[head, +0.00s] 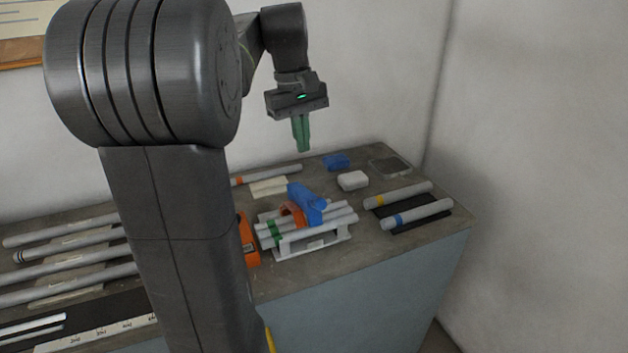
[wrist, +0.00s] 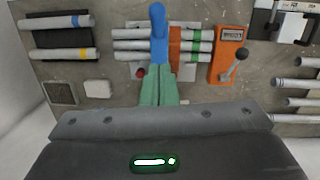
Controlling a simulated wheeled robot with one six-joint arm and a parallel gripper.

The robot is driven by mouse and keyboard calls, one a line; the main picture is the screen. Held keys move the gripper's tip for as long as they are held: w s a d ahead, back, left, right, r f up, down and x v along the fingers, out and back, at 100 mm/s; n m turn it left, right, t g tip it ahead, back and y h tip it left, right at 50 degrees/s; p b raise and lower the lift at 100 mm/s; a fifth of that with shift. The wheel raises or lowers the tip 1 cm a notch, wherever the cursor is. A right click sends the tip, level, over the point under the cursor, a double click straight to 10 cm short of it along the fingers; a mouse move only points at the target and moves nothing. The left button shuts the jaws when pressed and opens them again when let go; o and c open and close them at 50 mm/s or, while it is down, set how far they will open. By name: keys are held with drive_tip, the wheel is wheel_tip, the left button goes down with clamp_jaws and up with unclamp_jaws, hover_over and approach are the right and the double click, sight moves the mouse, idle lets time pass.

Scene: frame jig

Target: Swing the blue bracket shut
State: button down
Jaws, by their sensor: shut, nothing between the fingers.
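The blue bracket (head: 306,203) sits on the white jig (head: 322,243), over several grey tubes (head: 340,219). Its upper end rises up and to the left in the head view, and I cannot tell its exact angle. It also shows in the wrist view (wrist: 158,38), just beyond my fingertips. An orange bracket (head: 291,213) stands beside it on the jig. My gripper (head: 302,149) points down with its green fingers together and empty, above and behind the jig. The fingers (wrist: 158,72) hide part of the jig in the wrist view.
A blue block (head: 336,161), a white block (head: 352,181) and two banded tubes on a dark rack (head: 410,219) lie to the right. An orange device (wrist: 228,55) with a black-knobbed lever stands beside the jig. A red knob (wrist: 140,72) is near my fingers. More tubes lie left.

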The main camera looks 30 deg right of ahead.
hover_over(306, 205)
drive_tip(key=w, duration=0.1)
drive_tip(key=f, duration=0.6)
drive_tip(key=shift+d, duration=0.35)
drive_tip(key=shift+s+d+f, duration=0.15)
drive_tip(key=shift+s+f, duration=1.15)
drive_tip(key=shift+s, duration=0.2)
drive_tip(key=s+f+t+b, duration=0.4)
drive_tip(key=s+f+b, duration=0.1)
drive_tip(key=b, duration=0.2)
drive_tip(key=shift+s+a+f, duration=0.15)
drive_tip(key=shift+a+f, duration=0.05)
drive_tip(key=shift+f, duration=0.2)
